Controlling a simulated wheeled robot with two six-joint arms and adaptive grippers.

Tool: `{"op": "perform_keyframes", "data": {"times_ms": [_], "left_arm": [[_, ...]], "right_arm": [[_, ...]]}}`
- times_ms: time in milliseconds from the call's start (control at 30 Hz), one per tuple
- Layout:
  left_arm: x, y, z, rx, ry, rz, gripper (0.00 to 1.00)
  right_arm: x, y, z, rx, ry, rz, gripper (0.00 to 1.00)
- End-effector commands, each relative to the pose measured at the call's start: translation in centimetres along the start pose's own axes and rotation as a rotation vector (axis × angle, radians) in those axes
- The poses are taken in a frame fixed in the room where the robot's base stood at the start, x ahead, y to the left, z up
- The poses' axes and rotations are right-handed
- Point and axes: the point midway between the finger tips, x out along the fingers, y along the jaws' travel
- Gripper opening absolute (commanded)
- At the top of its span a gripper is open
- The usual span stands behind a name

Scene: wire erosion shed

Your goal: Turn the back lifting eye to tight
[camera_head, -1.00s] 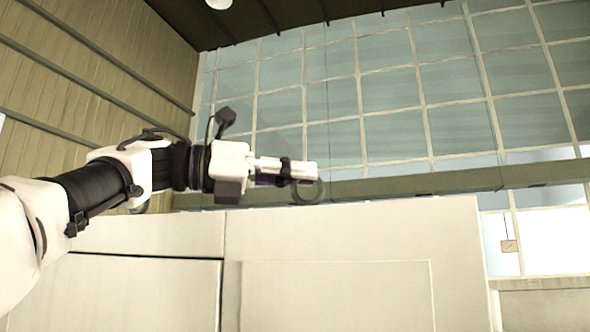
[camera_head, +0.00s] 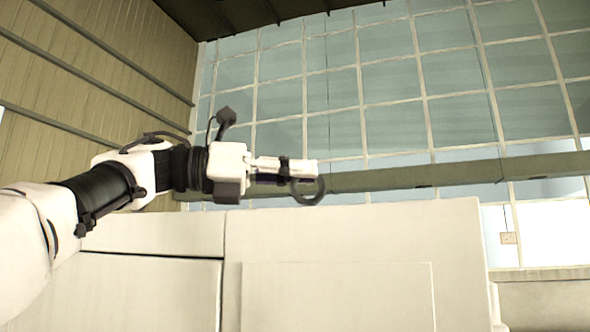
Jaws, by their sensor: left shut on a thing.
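The back lifting eye (camera_head: 321,190) is a dark grey ring at the top edge of the pale machine cabinet (camera_head: 352,235). My left gripper (camera_head: 308,170) comes in from the left and is shut on the ring, its white fingers across the ring's upper part. The ring hangs partly below the fingertips, and its lower edge is near the cabinet top. Its shank and any thread are not visible, so I cannot tell how it sits in the cabinet. My right gripper is not in view.
The cabinet front fills the lower middle, with a raised panel (camera_head: 335,300). A horizontal beam (camera_head: 430,174) and a gridded window wall (camera_head: 390,80) stand behind. The space above the cabinet is open.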

Motion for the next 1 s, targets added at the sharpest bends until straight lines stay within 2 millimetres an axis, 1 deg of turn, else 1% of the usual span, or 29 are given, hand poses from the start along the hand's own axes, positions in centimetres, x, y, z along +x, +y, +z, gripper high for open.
{"op": "perform_keyframes", "data": {"times_ms": [33,1000], "left_arm": [[0.24,0.16,-0.41,-0.004,0.011,-0.004,0.0],[0.24,0.17,-0.42,-0.005,0.016,-0.036,0.0]], "right_arm": [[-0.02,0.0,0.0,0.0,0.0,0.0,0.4],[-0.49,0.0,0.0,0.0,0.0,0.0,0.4]]}}
